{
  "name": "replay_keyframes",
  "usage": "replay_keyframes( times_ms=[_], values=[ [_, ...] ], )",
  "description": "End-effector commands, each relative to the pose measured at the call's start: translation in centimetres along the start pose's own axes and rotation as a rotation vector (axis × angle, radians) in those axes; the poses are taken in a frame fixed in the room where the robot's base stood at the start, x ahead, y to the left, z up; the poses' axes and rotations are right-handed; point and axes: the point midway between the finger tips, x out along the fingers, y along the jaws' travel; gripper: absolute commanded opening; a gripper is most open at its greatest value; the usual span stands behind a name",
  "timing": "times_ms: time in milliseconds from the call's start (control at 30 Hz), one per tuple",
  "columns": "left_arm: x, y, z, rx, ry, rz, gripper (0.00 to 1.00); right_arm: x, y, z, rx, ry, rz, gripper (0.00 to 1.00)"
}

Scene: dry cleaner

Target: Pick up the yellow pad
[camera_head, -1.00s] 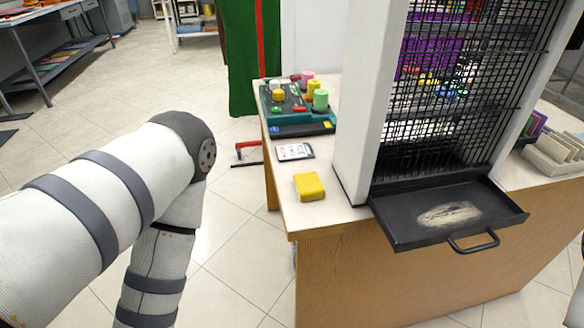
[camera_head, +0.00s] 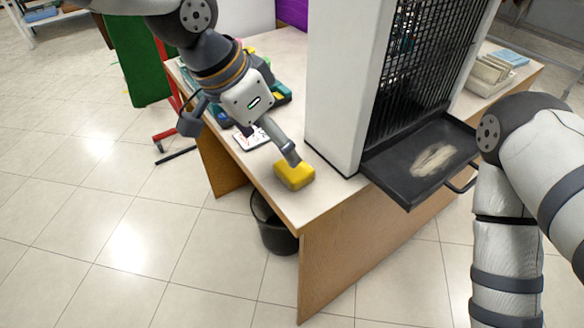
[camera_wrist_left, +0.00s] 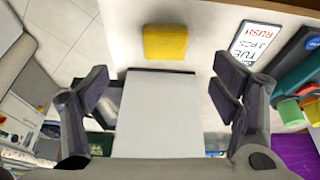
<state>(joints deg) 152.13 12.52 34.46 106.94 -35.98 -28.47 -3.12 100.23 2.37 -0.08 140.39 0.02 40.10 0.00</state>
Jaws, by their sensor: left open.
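The yellow pad (camera_head: 295,175) lies on the pale tabletop (camera_head: 327,190) near the front corner. My left gripper (camera_head: 240,142) is open and empty, above the table. In the head view, one fingertip appears close to the pad's back edge; I cannot tell if they touch. In the left wrist view, the pad (camera_wrist_left: 165,43) lies ahead of the open fingers (camera_wrist_left: 165,84), between their lines but not between the fingertips. My right arm shows at the right of the head view, with its gripper out of frame.
A tall white cabinet (camera_head: 340,90) with a black grille stands right of the pad. Its black tray (camera_head: 405,175) juts out in front. A printed card (camera_head: 251,138) lies behind the pad, partly hidden by my gripper. A dark bin (camera_head: 272,230) stands below the table edge.

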Motion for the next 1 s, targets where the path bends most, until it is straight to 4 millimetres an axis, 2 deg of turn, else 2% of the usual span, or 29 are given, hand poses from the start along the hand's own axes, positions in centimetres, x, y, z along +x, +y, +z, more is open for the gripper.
replay_keyframes(
  times_ms=[33,100,300,467,700,967,1000],
  values=[
    [-0.8,-0.4,-0.6,0.017,0.004,-0.017,0.80,0.1,-0.1,0.1,-0.001,-0.003,-0.001,0.40],
    [-0.4,-0.5,-0.8,0.031,0.000,-0.026,0.80,0.3,-0.1,0.2,-0.002,-0.010,-0.001,0.40],
    [4.3,-0.6,-0.7,0.030,-0.004,-0.022,0.80,1.4,0.0,0.9,-0.002,-0.041,0.000,0.40],
    [6.2,-0.6,-0.8,0.029,-0.001,-0.024,0.80,1.6,0.0,1.1,-0.002,-0.049,0.001,0.40],
    [10.5,-0.3,-0.7,0.028,-0.001,-0.023,0.80,2.3,0.0,1.5,-0.002,-0.069,0.002,0.40],
    [10.7,-0.3,-0.9,0.030,0.003,-0.027,0.80,2.3,0.0,1.5,-0.002,-0.068,0.002,0.40],
    [10.7,-0.3,-0.9,0.030,0.003,-0.027,0.71,2.3,0.0,1.5,-0.002,-0.068,0.002,0.40]
  ],
)
